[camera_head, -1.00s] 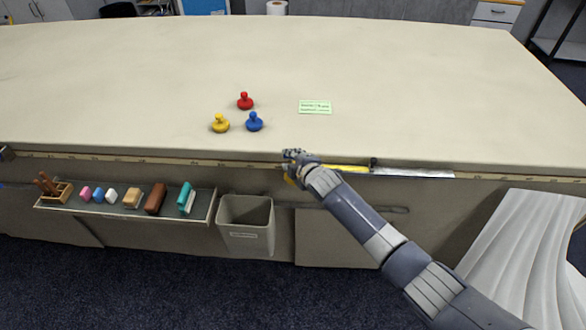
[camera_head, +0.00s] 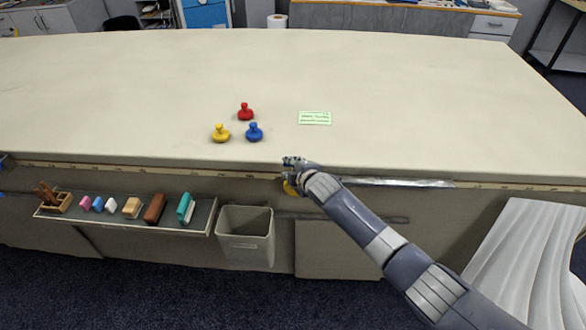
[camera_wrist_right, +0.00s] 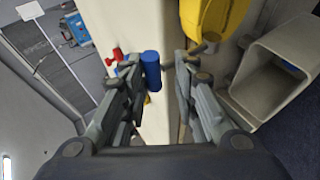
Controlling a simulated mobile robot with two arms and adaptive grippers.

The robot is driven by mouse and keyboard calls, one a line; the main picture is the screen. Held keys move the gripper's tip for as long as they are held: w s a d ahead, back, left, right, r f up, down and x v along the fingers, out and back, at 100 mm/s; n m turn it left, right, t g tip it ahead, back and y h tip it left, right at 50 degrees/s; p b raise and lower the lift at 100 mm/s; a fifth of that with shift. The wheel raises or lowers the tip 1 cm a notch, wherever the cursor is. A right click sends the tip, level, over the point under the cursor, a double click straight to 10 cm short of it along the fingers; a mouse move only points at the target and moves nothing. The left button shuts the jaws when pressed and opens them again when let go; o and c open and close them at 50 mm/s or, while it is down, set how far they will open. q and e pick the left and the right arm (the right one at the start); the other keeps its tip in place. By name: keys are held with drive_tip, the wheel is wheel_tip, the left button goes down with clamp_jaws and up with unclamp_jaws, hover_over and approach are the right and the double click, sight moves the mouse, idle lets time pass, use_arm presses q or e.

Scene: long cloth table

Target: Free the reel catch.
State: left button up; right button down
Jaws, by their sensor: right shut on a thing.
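The yellow reel (camera_head: 290,187) hangs at the table's front edge, mostly hidden behind my right gripper (camera_head: 292,164). In the right wrist view the reel (camera_wrist_right: 212,18) is a rounded yellow body at the top. No yellow tape shows along the edge. My left gripper is not in view.
Red (camera_head: 245,112), yellow (camera_head: 220,134) and blue (camera_head: 254,132) knobbed pieces and a green card (camera_head: 314,118) sit on the table. A silver strip (camera_head: 400,183) lies along the front edge. Below are a grey bin (camera_head: 245,236) and a shelf (camera_head: 130,226) of small blocks.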

drive_tip(key=c, duration=1.6)
unclamp_jaws()
drive_tip(key=shift+w+d+r, duration=0.15)
drive_tip(key=shift+w+r, duration=0.45)
drive_tip(key=shift+r, duration=0.15)
drive_tip(key=shift+o, duration=0.2)
drive_tip(key=shift+w+a+f, duration=0.2)
drive_tip(key=shift+w+f, duration=0.2)
drive_tip(key=shift+w, duration=0.05)
drive_tip(key=shift+w+a+f, duration=0.15)
drive_tip(key=shift+w+a, duration=0.05)
drive_tip(key=shift+w, duration=0.05)
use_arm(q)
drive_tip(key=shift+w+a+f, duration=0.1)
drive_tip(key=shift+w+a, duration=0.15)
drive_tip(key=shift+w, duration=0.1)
use_arm(e)
drive_tip(key=shift+d, duration=0.15)
drive_tip(key=shift+s+f, duration=0.1)
drive_tip(key=shift+s, duration=0.05)
